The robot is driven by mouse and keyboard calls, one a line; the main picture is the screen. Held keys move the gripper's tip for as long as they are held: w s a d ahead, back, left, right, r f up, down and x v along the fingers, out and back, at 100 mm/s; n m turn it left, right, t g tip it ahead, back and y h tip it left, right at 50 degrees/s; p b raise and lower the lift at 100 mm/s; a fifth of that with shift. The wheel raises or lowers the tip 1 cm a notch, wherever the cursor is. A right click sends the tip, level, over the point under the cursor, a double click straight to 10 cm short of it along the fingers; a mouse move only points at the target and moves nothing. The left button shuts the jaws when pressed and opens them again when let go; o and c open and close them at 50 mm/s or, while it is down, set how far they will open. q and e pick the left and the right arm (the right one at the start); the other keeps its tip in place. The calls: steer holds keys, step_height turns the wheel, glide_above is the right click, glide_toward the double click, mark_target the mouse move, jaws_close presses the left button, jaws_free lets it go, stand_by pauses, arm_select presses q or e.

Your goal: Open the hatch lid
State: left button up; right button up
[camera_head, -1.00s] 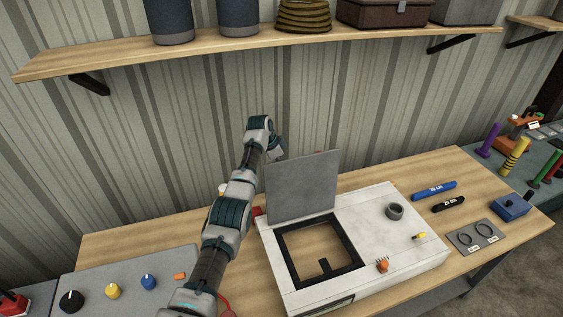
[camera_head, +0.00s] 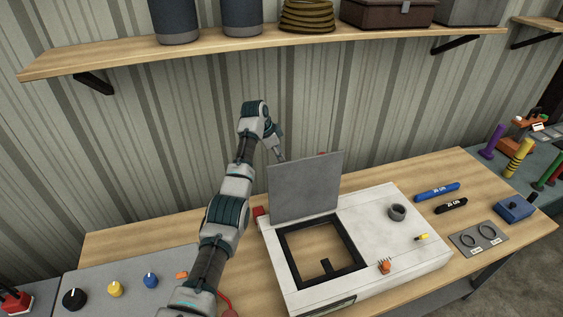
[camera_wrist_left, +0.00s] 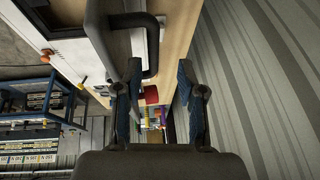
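The hatch lid (camera_head: 305,187), a flat grey panel, stands nearly upright at the back edge of the black-framed square opening (camera_head: 289,262) in the white box. The opening is uncovered. My left gripper (camera_head: 277,146) is behind the lid near its top left corner, partly hidden by it. In the left wrist view the gripper's two fingers (camera_wrist_left: 162,95) are spread apart with nothing gripped. A black bent handle (camera_wrist_left: 151,50) on the lid's rear side is just beyond the fingers, apparently not held. My right gripper is in neither view.
The white box (camera_head: 375,225) carries a grey ring, an orange part and a yellow part. Blue and black cylinders (camera_head: 437,192) lie to its right. A knob panel (camera_head: 110,290) is at the left. A wooden shelf (camera_head: 250,47) hangs above.

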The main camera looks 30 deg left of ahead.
arm_select(q)
steer(key=v, duration=0.4)
steer(key=shift+s+r, duration=0.1)
steer(key=shift+r, duration=0.15)
steer(key=shift+s+a+r, duration=0.1)
steer(key=shift+s+r, duration=0.05)
steer(key=shift+r, duration=0.15)
steer(key=shift+a, duration=0.1)
steer(key=shift+a+f, duration=0.15)
steer(key=shift+a, duration=0.05)
steer(key=shift+d, duration=0.15)
